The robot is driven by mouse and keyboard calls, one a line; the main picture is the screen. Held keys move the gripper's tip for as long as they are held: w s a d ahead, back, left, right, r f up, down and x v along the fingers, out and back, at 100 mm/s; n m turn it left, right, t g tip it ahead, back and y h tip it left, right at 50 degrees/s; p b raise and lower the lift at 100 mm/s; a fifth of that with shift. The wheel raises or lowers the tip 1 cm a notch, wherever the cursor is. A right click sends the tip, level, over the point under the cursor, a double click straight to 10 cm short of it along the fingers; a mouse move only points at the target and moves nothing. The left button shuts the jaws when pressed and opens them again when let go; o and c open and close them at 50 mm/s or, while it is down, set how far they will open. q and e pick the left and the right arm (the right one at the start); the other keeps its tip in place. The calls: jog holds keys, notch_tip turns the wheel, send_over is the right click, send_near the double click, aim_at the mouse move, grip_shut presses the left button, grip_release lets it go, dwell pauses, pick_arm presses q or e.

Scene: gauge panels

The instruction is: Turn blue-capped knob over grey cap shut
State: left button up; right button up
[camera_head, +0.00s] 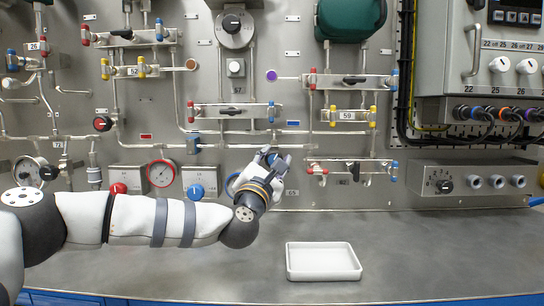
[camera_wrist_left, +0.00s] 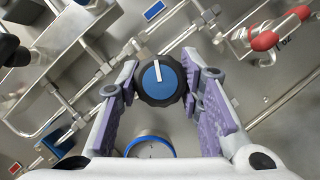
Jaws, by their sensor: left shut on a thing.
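The blue-capped knob (camera_wrist_left: 160,81) has a black ribbed rim and a white pointer line, which points up and slightly left in the left wrist view. My left gripper (camera_wrist_left: 159,75) is shut on it, with one finger on each side of the rim. In the head view my left gripper (camera_head: 274,158) reaches the panel and hides most of the knob. I cannot make out which part is the grey cap. My right gripper is not in view.
A blue-rimmed gauge (camera_wrist_left: 150,146) sits just below the knob. A red-handled valve (camera_wrist_left: 265,40) and pipes (camera_wrist_left: 75,55) are close around. A white tray (camera_head: 322,262) stands on the grey worktop (camera_head: 420,250), which is otherwise mostly clear.

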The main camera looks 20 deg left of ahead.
pick_arm(q)
jog(key=m, duration=0.2)
jog(key=r+m+g+h+p, duration=0.1)
jog(key=m, duration=0.1)
jog(key=shift+s+m, duration=0.1)
jog(key=shift+m, duration=0.2)
jog(key=shift+m+g+h+p, duration=0.3)
jog(key=shift+m+h+p, duration=0.25)
jog(key=shift+m, duration=0.55)
jog(key=m, duration=0.1)
jog(key=m+g, duration=0.1)
jog(key=shift+f+m, duration=0.2)
jog(key=shift+m, duration=0.1)
jog(key=shift+f+m+g, duration=0.1)
jog(key=shift+m+g, duration=0.6)
jog(key=shift+m, duration=1)
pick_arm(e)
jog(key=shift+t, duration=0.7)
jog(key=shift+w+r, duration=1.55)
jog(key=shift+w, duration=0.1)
pick_arm(q)
jog(key=o, duration=1.2)
